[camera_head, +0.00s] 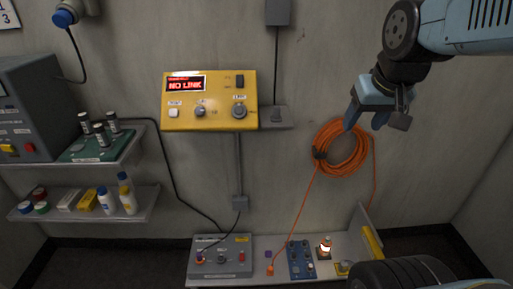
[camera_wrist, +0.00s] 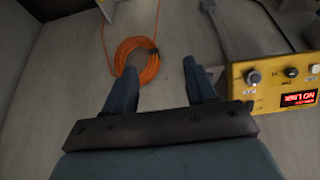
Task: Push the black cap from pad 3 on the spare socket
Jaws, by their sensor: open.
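My gripper (camera_head: 366,118) hangs open and empty in front of the wall at the upper right of the head view, left of the coiled cable's top right. In the wrist view its two blue fingers stand apart with nothing between them (camera_wrist: 160,72). I cannot make out a black cap, a numbered pad or a spare socket for certain. On the low bench are a grey panel (camera_head: 225,268) with a plugged dark cable and a red part, and a blue panel (camera_head: 301,259) with small dark fittings. Both are far below my gripper.
A yellow box (camera_head: 210,114) reads "NO LINK"; it also shows in the wrist view (camera_wrist: 272,88). An orange cable coil (camera_head: 330,168) hangs on the wall, its plug (camera_head: 270,269) on the bench. A small orange-and-white item (camera_head: 325,249) stands right of the blue panel. Shelves at left hold bottles.

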